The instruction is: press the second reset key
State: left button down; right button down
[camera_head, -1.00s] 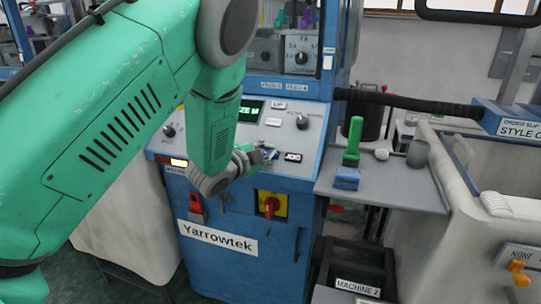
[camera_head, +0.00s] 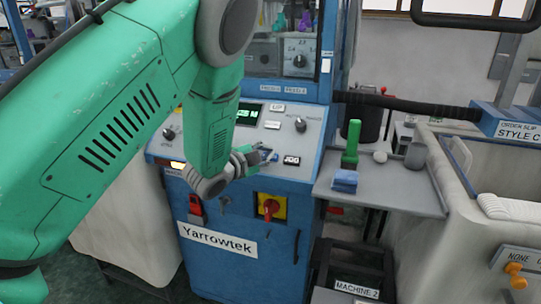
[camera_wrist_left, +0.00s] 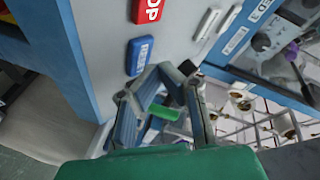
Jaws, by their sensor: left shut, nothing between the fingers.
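In the left wrist view a blue key (camera_wrist_left: 140,56), whose white lettering seems to read RESET, sits on the grey panel beside a red key (camera_wrist_left: 147,17). My left gripper (camera_wrist_left: 168,73) is shut and empty. Its fingertips are to the right of the blue key in that view, apart from it in the picture; I cannot tell their height above the panel. In the head view my left gripper (camera_head: 268,155) is low over the front of the blue machine's sloping panel (camera_head: 255,138), left of the JOG key (camera_head: 291,160). The arm hides part of the panel. My right gripper is out of view.
A knob (camera_head: 300,125) and a lit green display (camera_head: 248,112) are on the panel. A red rotary switch (camera_head: 270,206) is on the front below. A side shelf (camera_head: 400,194) holds a green-handled brush (camera_head: 351,143), a blue block (camera_head: 345,180) and a grey cup (camera_head: 415,155).

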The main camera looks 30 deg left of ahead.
pick_arm(q)
jog(key=shift+s+r, duration=0.1)
jog(key=s+r+p, duration=0.1)
jog(key=r, duration=0.1)
jog(key=s+r+p, duration=0.2)
jog(key=shift+d, duration=0.4)
dwell(0.8)
jog(key=s+d+f+n+g+y, duration=0.1)
jog(key=s+f+n+g, duration=0.25)
jog(key=s+f, duration=0.55)
jog(key=s+d+f+n+g+y, duration=0.1)
jog(key=s+d+f+n+g, duration=0.2)
jog(key=f, duration=0.9)
jog(key=s+d+f+n+g, duration=0.1)
jog(key=s+f+n+g, duration=0.1)
jog(key=s, duration=0.6)
jog(key=s+d+f+n+g, duration=0.1)
jog(key=s+f+g, duration=0.3)
jog(key=s, duration=0.5)
jog(key=s+d+f+n+g, duration=0.2)
jog(key=s+f, duration=0.3)
jog(key=s, duration=0.4)
jog(key=shift+d+f+n+g+h, duration=0.25)
jog(key=shift+d+n+g+h, duration=0.2)
jog(key=shift+g, duration=0.2)
